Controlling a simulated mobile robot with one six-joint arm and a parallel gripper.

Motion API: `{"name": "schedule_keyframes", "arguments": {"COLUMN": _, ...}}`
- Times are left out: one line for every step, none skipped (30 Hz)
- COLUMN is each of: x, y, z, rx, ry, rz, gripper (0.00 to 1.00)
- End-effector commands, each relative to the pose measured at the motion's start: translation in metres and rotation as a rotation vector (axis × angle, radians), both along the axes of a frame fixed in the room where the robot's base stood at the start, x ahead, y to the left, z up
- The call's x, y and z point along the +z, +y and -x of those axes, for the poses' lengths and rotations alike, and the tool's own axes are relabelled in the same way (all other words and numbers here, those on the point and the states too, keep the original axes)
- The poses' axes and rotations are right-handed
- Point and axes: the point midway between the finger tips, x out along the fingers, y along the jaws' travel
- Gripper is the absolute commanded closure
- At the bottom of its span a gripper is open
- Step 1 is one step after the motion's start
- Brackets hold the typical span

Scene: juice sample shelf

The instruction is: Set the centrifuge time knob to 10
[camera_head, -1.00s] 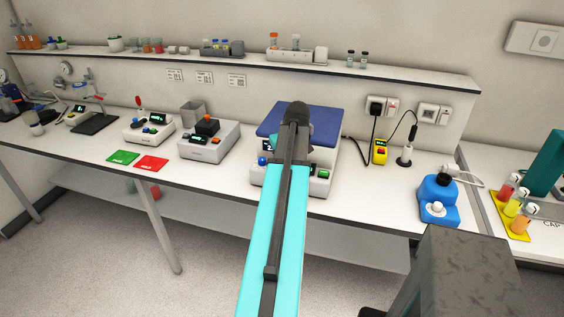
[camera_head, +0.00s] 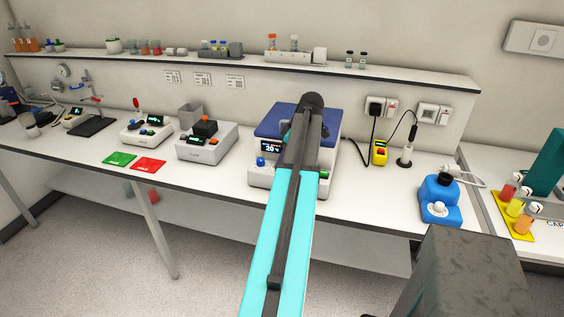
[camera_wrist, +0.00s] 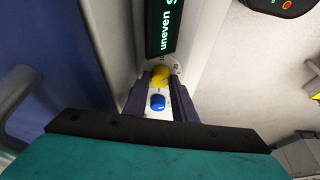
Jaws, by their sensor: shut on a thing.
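The centrifuge (camera_head: 258,176) is a white box with a blue lid (camera_head: 268,124) on the bench. Its lit display reads about 20 °C, and a blue knob (camera_head: 261,161) shows on its front. In the wrist view, a dark display (camera_wrist: 162,28) shows green text with "uneven". Near it are a yellow knob (camera_wrist: 160,75) with scale marks around it and a blue knob (camera_wrist: 158,102). My gripper (camera_wrist: 159,80) has its fingers on both sides of the yellow knob and appears shut on it. The blue knob lies between the fingers, farther from their tips. The arm hides the gripper in the head view.
Left of the centrifuge stand a white device (camera_head: 206,149) and green and red mats (camera_head: 120,158). On the right are a yellow plug-in unit (camera_head: 379,153) with a cable and a blue device (camera_head: 439,199). A long shelf (camera_head: 220,60) runs above the bench.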

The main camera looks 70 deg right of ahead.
Motion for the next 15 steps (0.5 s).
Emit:
{"name": "schedule_keyframes", "arguments": {"x": -0.0010, "y": -0.0012, "z": 0.0008, "rx": 0.014, "ry": 0.002, "rz": 0.000, "gripper": 0.98}}
{"name": "schedule_keyframes", "arguments": {"x": -0.0009, "y": -0.0011, "z": 0.0008, "rx": 0.022, "ry": 0.002, "rz": -0.001, "gripper": 0.98}}
{"name": "schedule_keyframes", "arguments": {"x": -0.0009, "y": -0.0009, "z": 0.0009, "rx": 0.030, "ry": 0.002, "rz": 0.000, "gripper": 0.98}}
{"name": "schedule_keyframes", "arguments": {"x": -0.0009, "y": -0.0008, "z": 0.0009, "rx": 0.035, "ry": 0.002, "rz": -0.001, "gripper": 0.98}}
{"name": "schedule_keyframes", "arguments": {"x": -0.0008, "y": -0.0006, "z": 0.0010, "rx": 0.039, "ry": 0.003, "rz": -0.001, "gripper": 0.98}}
{"name": "schedule_keyframes", "arguments": {"x": -0.0008, "y": -0.0005, "z": 0.0010, "rx": 0.044, "ry": 0.003, "rz": -0.001, "gripper": 0.98}}
{"name": "schedule_keyframes", "arguments": {"x": -0.0008, "y": -0.0004, "z": 0.0010, "rx": 0.046, "ry": 0.003, "rz": -0.001, "gripper": 0.98}}
{"name": "schedule_keyframes", "arguments": {"x": -0.0007, "y": -0.0003, "z": 0.0010, "rx": 0.048, "ry": 0.003, "rz": -0.001, "gripper": 0.98}}
{"name": "schedule_keyframes", "arguments": {"x": -0.0008, "y": -0.0002, "z": 0.0011, "rx": 0.049, "ry": 0.003, "rz": -0.001, "gripper": 0.98}}
{"name": "schedule_keyframes", "arguments": {"x": -0.0008, "y": -0.0001, "z": 0.0011, "rx": 0.049, "ry": 0.003, "rz": -0.001, "gripper": 0.98}}
{"name": "schedule_keyframes", "arguments": {"x": -0.0008, "y": -0.0001, "z": 0.0011, "rx": 0.049, "ry": 0.003, "rz": -0.001, "gripper": 0.98}}
{"name": "schedule_keyframes", "arguments": {"x": -0.0009, "y": 0.0000, "z": 0.0010, "rx": 0.049, "ry": 0.003, "rz": -0.001, "gripper": 0.98}}
{"name": "schedule_keyframes", "arguments": {"x": -0.0008, "y": 0.0000, "z": 0.0011, "rx": 0.048, "ry": 0.003, "rz": -0.002, "gripper": 0.98}}
{"name": "schedule_keyframes", "arguments": {"x": -0.0009, "y": 0.0000, "z": 0.0010, "rx": 0.048, "ry": 0.003, "rz": -0.002, "gripper": 0.98}}
{"name": "schedule_keyframes", "arguments": {"x": -0.0009, "y": 0.0000, "z": 0.0010, "rx": 0.048, "ry": 0.004, "rz": -0.002, "gripper": 0.98}}
